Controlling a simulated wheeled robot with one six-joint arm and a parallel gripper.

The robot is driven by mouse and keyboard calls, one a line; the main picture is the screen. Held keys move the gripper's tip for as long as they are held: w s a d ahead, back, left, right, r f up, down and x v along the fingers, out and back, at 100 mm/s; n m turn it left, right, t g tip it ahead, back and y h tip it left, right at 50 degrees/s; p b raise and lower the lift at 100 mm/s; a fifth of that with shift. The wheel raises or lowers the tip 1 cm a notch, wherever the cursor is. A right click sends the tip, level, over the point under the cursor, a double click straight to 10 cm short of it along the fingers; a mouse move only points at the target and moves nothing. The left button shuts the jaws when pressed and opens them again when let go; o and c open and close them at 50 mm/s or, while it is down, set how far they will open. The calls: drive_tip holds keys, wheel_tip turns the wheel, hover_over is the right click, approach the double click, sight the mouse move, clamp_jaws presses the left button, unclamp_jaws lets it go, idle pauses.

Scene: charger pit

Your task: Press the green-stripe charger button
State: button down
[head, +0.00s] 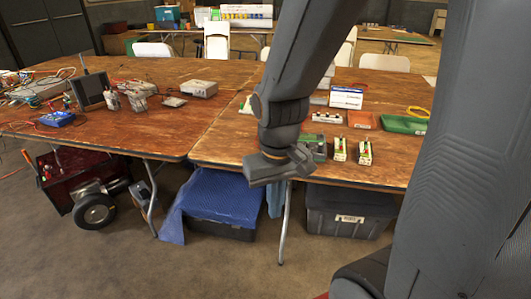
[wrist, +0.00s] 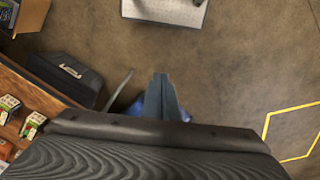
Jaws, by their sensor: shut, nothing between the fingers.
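Two small chargers also show at the left edge of the wrist view, one (wrist: 10,104) above the other (wrist: 33,124). Which one bears the green stripe is too small to tell. My gripper (head: 280,166) hangs in front of the table edge, left of the chargers and apart from them. In the wrist view its fingers (wrist: 161,98) are together and empty, over the floor beside the table.
A green-grey box (head: 314,147) stands left of the chargers, with an orange tray (head: 361,120) and a green tray (head: 403,124) behind. Under the table are a black bin (head: 348,211) and a blue-covered crate (head: 222,197). The floor in front is clear.

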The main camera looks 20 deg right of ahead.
drive_tip(key=w+d+n+t+p, duration=0.3)
drive_tip(key=w+d, duration=0.3)
drive_tip(key=w, duration=0.4)
drive_tip(key=w+d+r+n+t+p, duration=0.1)
drive_tip(key=w+d+n+t+p, duration=0.3)
drive_tip(key=w+d, duration=0.3)
drive_tip(key=w+d+n+t+p, duration=0.3)
drive_tip(key=w+d, duration=0.4)
drive_tip(key=w, duration=0.7)
drive_tip(key=shift+r+n+t+y+p, duration=0.2)
drive_tip(key=shift+n+t+y+p, duration=0.1)
drive_tip(key=shift+n+p, duration=0.3)
drive_tip(key=shift+d+f, duration=0.1)
drive_tip(key=f+b, duration=0.2)
drive_tip(key=w+f+b, duration=0.1)
drive_tip(key=f+b, duration=0.1)
drive_tip(key=f, duration=0.1)
drive_tip(key=f+b, duration=0.2)
drive_tip(key=f, duration=0.1)
drive_tip(key=shift+w+d+f, duration=0.15)
drive_tip(key=shift+d+f, duration=0.1)
drive_tip(key=shift+d, duration=0.15)
drive_tip(key=shift+f+b, duration=0.3)
drive_tip(key=shift+f, duration=0.1)
